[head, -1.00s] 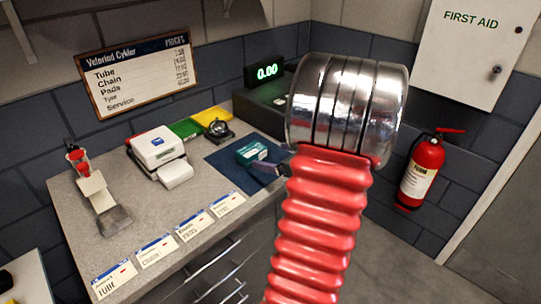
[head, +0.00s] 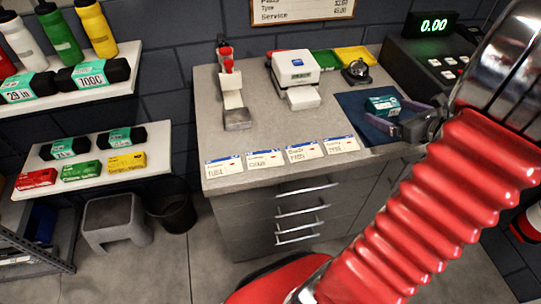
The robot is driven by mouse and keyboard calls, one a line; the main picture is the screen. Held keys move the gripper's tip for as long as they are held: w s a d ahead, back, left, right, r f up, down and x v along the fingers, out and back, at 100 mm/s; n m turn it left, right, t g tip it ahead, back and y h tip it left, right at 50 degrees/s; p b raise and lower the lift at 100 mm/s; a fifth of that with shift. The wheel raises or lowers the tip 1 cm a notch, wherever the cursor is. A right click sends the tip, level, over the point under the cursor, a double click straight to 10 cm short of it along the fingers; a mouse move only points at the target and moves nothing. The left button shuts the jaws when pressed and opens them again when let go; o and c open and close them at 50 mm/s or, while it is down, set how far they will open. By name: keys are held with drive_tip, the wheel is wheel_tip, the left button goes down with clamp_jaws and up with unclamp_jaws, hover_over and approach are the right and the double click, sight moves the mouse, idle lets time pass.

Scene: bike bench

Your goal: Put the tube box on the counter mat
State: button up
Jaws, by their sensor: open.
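The tube box, a small teal box (head: 382,105), lies on the dark blue counter mat (head: 352,118) at the right of the grey counter. My gripper (head: 402,124) is just to the right and near side of the box, low over the mat. Its jaws are open. Part of the mat is hidden behind the gripper, and I cannot tell whether a finger touches the box.
Shelves (head: 145,165) with boxes and rolls stand left. A stool (head: 112,218) and bin (head: 172,212) stand below.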

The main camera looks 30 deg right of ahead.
drive_tip(key=w+a+r+n+g+y, duration=0.25)
drive_tip(key=a+n, duration=0.55)
drive_tip(key=a, duration=0.6)
drive_tip(key=w+a+r+n+g+y, duration=0.25)
drive_tip(key=a+n, duration=0.55)
drive_tip(key=a, duration=0.6)
drive_tip(key=s+a+r+n+g+h, duration=0.1)
drive_tip(key=s+a+n, duration=0.4)
drive_tip(key=n, duration=0.5)
drive_tip(key=s+a+r+n+g+h, duration=0.1)
drive_tip(key=s+a+r+n+h, duration=0.1)
drive_tip(key=s+a+n, duration=0.4)
drive_tip(key=shift+a+r+n+h, duration=0.15)
drive_tip(key=shift+a+n+h, duration=0.15)
drive_tip(key=shift+a+n, duration=1.8)
drive_tip(key=shift+c, duration=0.6)
